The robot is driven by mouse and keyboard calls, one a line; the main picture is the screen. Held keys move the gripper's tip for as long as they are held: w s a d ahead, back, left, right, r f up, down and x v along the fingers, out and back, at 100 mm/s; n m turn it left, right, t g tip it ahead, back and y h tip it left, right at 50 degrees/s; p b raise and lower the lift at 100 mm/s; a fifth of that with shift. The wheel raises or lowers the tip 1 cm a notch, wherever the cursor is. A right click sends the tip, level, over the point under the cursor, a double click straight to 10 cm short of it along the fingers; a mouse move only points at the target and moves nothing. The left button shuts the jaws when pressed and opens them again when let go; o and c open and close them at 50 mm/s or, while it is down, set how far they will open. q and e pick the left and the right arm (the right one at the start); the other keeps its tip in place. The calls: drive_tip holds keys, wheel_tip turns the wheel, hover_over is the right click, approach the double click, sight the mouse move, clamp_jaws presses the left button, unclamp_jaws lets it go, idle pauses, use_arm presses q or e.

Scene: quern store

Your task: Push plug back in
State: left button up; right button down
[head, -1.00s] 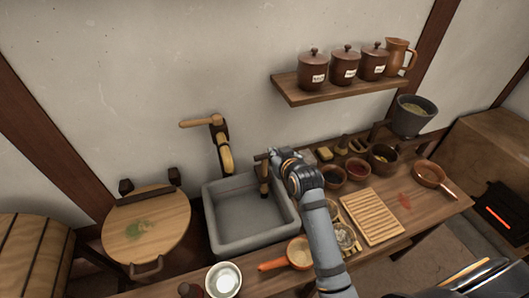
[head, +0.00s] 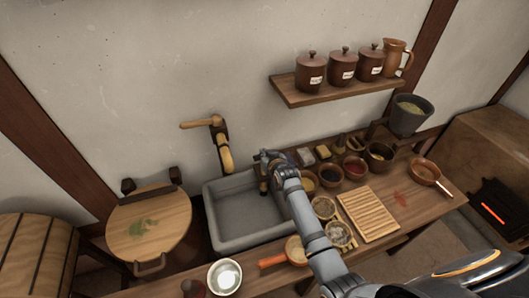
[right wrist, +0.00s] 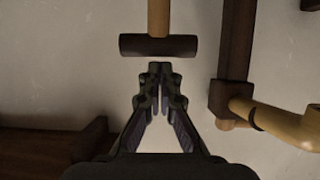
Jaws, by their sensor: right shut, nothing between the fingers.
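The plug appears to be a T-shaped piece with a light wooden shaft and dark crosspiece. In the head view, its shaft (head: 263,186) stands upright at the right side of the grey stone sink (head: 209,222). In the right wrist view, which is upside down, the dark crosspiece (right wrist: 158,45) lies just beyond my fingertips. My right gripper (head: 264,158) is shut and empty above the plug; its fingertips (right wrist: 160,68) are close to the crosspiece, and contact is unclear. The shaft's lower end is hidden. My left gripper is out of view.
A wooden tap (head: 222,150) on the wall hangs over the sink. Small bowls (head: 331,175) and a slatted board (head: 368,215) crowd the counter right of my arm. An orange-handled pan (head: 295,248) lies near the front edge. A shelf (head: 335,92) with lidded jars is above.

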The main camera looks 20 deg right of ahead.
drive_tip(key=shift+w, duration=0.1)
wheel_tip(320, 180, down, 4)
drive_tip(key=shift+f+b, duration=0.25)
drive_tip(key=shift+b, duration=1)
wheel_tip(320, 180, up, 5)
drive_tip(key=p, duration=0.4)
drive_tip(key=b+v, duration=0.2)
drive_tip(key=v, duration=0.7)
